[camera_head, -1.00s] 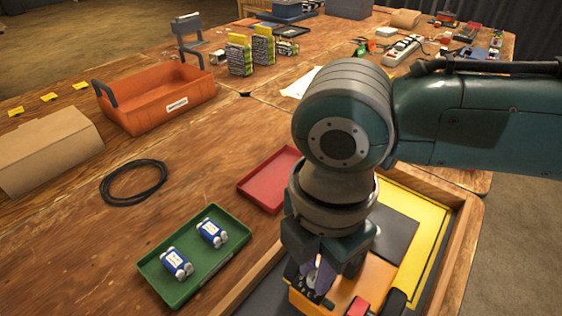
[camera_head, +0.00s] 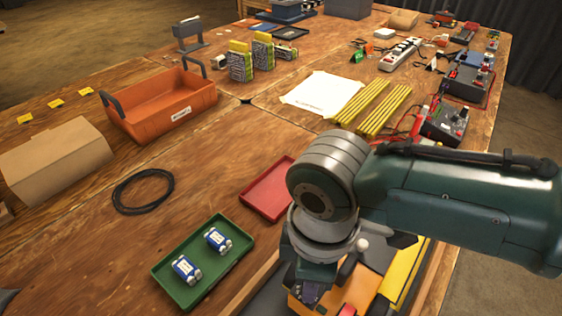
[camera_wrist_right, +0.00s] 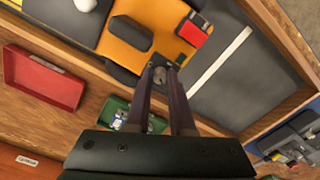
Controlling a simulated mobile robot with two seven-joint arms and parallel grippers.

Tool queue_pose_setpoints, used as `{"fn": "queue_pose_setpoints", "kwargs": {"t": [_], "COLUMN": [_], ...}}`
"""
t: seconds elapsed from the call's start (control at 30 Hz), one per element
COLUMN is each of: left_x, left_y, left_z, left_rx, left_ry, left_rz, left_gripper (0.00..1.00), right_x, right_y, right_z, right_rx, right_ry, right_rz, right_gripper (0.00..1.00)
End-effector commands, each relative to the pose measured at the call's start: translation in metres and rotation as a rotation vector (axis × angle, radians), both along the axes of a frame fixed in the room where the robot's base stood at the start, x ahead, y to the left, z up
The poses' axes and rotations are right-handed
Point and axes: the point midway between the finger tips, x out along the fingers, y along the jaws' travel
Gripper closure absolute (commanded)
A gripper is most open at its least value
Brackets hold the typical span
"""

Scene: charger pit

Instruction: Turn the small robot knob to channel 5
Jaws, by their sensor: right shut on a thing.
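The small orange robot (camera_head: 366,284) sits inside a wooden-framed pit at the lower right of the head view, partly hidden by my right arm. In the wrist view its orange body (camera_wrist_right: 165,18) carries a black raised part and a red block. A small grey knob (camera_wrist_right: 160,76) shows between my right fingertips at the body's edge. My right gripper (camera_wrist_right: 161,72) is shut on the knob; in the head view the gripper (camera_head: 309,293) points down at the robot's near left part. The knob's channel marks are not readable. My left gripper is not seen.
A green tray (camera_head: 157,272) with two blue-and-white pieces and a red tray (camera_head: 266,190) lie left of the pit. A black cable coil (camera_head: 143,190), cardboard box (camera_head: 57,158) and orange bin (camera_head: 165,103) are farther left. Yellow strips (camera_head: 384,107) and electrical devices lie beyond my arm.

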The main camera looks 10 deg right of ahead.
Motion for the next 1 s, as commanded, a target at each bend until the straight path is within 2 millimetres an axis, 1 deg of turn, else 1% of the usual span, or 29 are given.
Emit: {"fn": "queue_pose_setpoints", "kwargs": {"t": [0.03, 0.1, 0.4, 0.97, 1.0], "left_x": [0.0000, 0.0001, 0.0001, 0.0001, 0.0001], "left_y": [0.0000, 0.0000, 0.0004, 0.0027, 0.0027], "left_z": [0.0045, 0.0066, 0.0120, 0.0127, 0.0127], "left_rx": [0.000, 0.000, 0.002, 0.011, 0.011], "left_ry": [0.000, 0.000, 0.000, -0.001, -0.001], "left_rz": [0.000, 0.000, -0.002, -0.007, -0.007], "left_gripper": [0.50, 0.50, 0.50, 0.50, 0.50], "right_x": [-0.0006, -0.0003, -0.0002, 0.0006, 0.0006], "right_y": [0.0008, 0.0011, 0.0008, 0.0007, 0.0007], "right_z": [0.0022, 0.0021, 0.0009, 0.0004, 0.0004], "right_rx": [0.002, 0.002, 0.001, 0.002, 0.002], "right_ry": [0.002, 0.001, 0.000, -0.001, -0.001], "right_rz": [-0.034, -0.077, -0.197, -0.227, -0.226], "right_gripper": [1.00, 1.00, 1.00, 1.00, 0.76]}}
